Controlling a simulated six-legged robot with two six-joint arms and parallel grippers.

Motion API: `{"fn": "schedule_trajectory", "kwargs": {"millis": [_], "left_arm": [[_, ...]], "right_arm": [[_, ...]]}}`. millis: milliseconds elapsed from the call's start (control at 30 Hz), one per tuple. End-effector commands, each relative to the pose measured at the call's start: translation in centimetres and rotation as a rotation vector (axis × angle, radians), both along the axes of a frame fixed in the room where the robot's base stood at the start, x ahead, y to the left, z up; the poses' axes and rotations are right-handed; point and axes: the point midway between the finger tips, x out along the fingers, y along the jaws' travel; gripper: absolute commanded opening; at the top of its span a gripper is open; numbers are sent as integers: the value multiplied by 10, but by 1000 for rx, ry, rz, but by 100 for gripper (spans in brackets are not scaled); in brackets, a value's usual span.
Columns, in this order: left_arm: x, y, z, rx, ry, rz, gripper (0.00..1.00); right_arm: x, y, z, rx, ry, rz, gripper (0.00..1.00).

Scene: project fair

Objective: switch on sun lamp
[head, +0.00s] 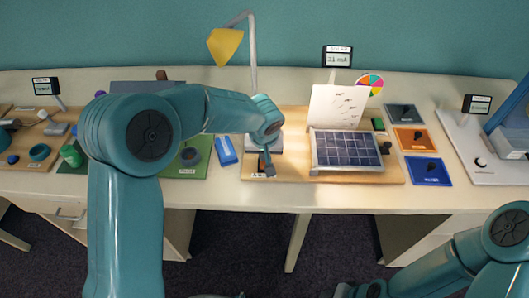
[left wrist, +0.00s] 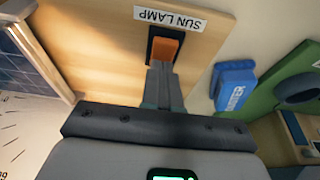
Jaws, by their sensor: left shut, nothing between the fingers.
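The sun lamp has a yellow shade (head: 225,45) on a thin grey arm, standing at the back of a wooden board (head: 290,179). My left gripper (head: 268,170) is shut and empty, pointing down at the switch. In the left wrist view its fingertips (left wrist: 160,68) are at the switch's near edge; I cannot tell whether they touch. My right arm (head: 440,268) is low at the right; its gripper is not clearly visible.
A solar panel (head: 345,149) stands right of the switch with a white card (head: 338,107) behind it. A blue block (head: 226,150) lies left of my left gripper. Colored tiles (head: 417,139) lie further right. The floor in front of the table is clear.

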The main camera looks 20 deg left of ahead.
Motion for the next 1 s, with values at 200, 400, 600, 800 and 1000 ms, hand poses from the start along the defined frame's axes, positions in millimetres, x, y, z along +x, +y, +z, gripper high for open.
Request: {"fn": "schedule_trajectory", "kwargs": {"millis": [200,400,600,800,1000], "left_arm": [[-9,-3,-1,-1,-1,0,0],[-14,-4,2,0,0,0,0],[-14,-4,2,0,0,0,0],[-12,1,24,0,-2,1,0],[-12,4,58,-1,-4,0,0]], "right_arm": [[0,0,-12,0,0,0,43],[0,0,-14,0,0,0,43],[0,0,-13,0,0,0,43],[0,0,1,0,0,0,43],[0,0,6,0,-1,0,43]]}}
